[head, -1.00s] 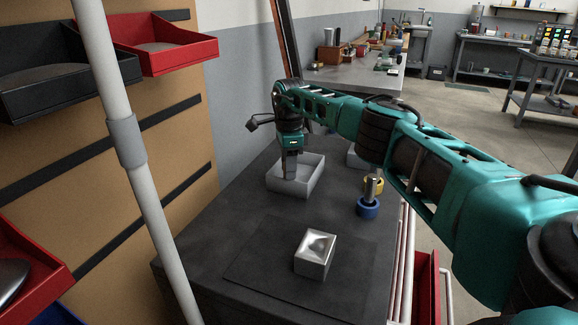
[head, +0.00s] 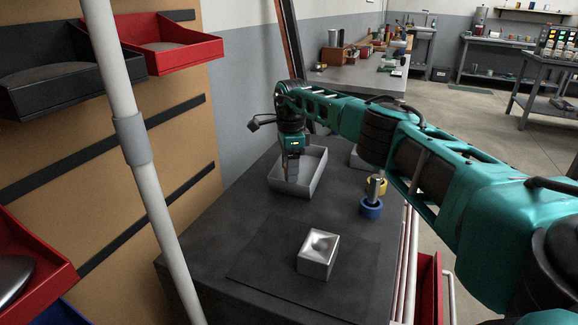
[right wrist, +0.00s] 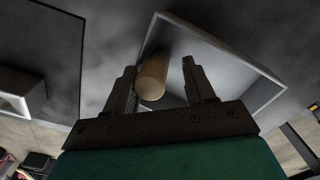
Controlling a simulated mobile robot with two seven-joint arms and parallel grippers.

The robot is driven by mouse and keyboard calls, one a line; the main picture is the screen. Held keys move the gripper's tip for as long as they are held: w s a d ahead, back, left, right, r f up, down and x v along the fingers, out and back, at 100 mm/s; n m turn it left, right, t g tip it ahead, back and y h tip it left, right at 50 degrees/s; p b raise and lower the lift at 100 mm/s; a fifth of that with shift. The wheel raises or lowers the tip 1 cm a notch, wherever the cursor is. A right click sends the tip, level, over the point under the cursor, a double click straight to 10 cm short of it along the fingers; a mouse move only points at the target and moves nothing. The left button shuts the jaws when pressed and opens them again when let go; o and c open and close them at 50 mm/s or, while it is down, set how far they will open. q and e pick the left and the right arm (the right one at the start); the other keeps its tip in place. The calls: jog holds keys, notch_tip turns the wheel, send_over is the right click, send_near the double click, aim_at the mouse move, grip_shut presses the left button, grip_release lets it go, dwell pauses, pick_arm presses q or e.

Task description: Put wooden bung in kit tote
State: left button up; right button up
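The wooden bung (right wrist: 153,76) is a tan cylinder in the right wrist view. It lies between the spread fingers of my right gripper (right wrist: 160,84), close to the left finger, with a clear gap to the right finger. The bung is over or inside the grey, open-topped tote (right wrist: 245,66); I cannot tell whether it touches the floor. In the head view, my right gripper (head: 292,176) points down into the grey tote (head: 319,177), and the bung is hidden there. My left gripper is not in view.
A shiny metal block (head: 317,254) with a hollow top sits on a dark mat in front. A blue-based post (head: 371,207) and a yellow ring (head: 378,186) stand to the right. Red bins (head: 165,45) hang on the left panel beside a white pole (head: 134,140).

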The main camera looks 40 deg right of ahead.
jog(key=shift+s+d+f, duration=0.4)
jog(key=shift+s+f, duration=0.05)
jog(key=shift+f, duration=0.2)
jog(key=shift+r, duration=0.5)
notch_tip(320, 180, up, 12)
jog(key=p, duration=0.3)
jog(key=shift+w+a+r+p, duration=0.15)
jog(key=shift+w+r+p, duration=0.05)
jog(key=shift+w+p, duration=0.1)
jog(key=shift+s, duration=0.1)
